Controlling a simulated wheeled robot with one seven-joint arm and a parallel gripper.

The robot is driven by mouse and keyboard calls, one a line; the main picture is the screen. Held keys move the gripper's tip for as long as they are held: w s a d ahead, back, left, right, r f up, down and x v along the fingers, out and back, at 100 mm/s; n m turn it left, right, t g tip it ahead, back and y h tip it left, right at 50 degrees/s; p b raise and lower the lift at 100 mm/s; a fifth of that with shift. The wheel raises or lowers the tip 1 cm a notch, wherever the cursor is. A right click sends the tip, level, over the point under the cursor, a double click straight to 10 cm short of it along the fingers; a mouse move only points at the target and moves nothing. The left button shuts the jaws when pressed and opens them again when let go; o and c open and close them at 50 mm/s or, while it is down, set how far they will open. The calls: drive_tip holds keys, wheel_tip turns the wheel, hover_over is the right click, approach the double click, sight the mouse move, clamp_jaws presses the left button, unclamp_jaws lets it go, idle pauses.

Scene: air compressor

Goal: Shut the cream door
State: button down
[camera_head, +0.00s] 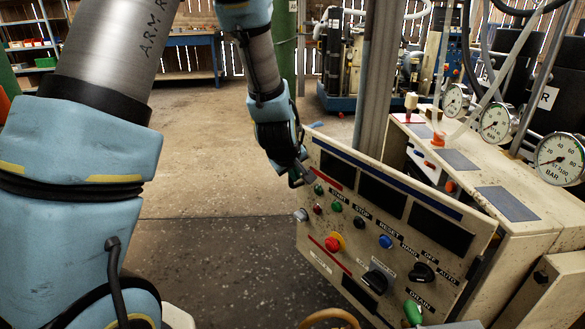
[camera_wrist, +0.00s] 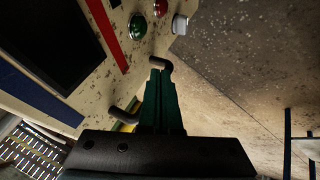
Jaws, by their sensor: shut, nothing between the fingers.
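The cream door (camera_head: 385,222) is a control panel with dark displays, buttons and knobs. It stands swung out from the cream cabinet (camera_head: 500,195), attached on its right side. My gripper (camera_head: 302,176) is at the door's left edge, beside the green buttons. In the wrist view the closed dark green fingers of my gripper (camera_wrist: 160,78) lie close to the edge of the door (camera_wrist: 95,88). Grey rounded ends show on either side of the fingers; I cannot tell whether they belong to a handle. Contact with the door is unclear. Nothing is held.
Pressure gauges (camera_head: 495,123) and hoses stand on top of the cabinet. The floor (camera_head: 225,235) left of the door is clear. A blue workbench (camera_head: 190,42) stands at the back.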

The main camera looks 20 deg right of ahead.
drive_tip(key=shift+w+d+f+p, duration=0.15)
drive_tip(key=shift+w+d, duration=0.15)
drive_tip(key=shift+d, duration=0.4)
drive_tip(key=shift+w+d+f+p, duration=0.15)
drive_tip(key=shift+w+d, duration=0.1)
drive_tip(key=shift+d, duration=0.5)
drive_tip(key=shift+w+d+f+p, duration=0.15)
drive_tip(key=shift+w+d, duration=0.15)
drive_tip(key=shift+d, duration=0.4)
